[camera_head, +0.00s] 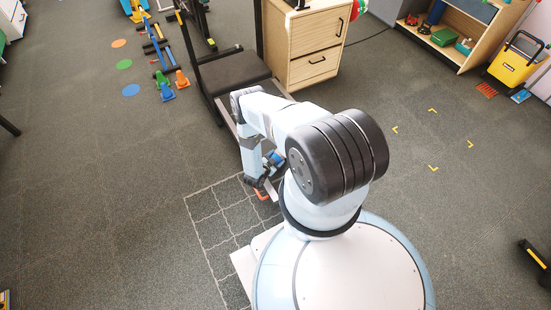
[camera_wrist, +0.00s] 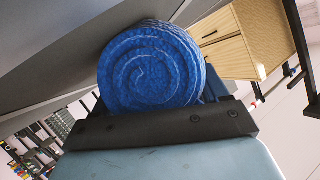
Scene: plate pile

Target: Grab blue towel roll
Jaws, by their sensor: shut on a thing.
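The blue towel roll (camera_wrist: 150,68) fills the middle of the wrist view, its spiral end facing the camera. My gripper (camera_wrist: 155,124) is shut on the roll; its dark jaw bar crosses in front of the roll's lower edge. In the head view my gripper (camera_head: 260,183) hangs low at the end of my bent arm, near the treadmill's front end. A small blue patch shows beside my arm there, but I cannot tell if it is the roll. My arm hides much of that spot.
A treadmill (camera_head: 238,72) stands just beyond my arm, next to a wooden drawer cabinet (camera_head: 305,45). Small orange and blue cones (camera_head: 168,92) stand at upper left. A yellow bucket (camera_head: 515,65) and a wooden shelf are at upper right. The floor at left and right is mostly clear.

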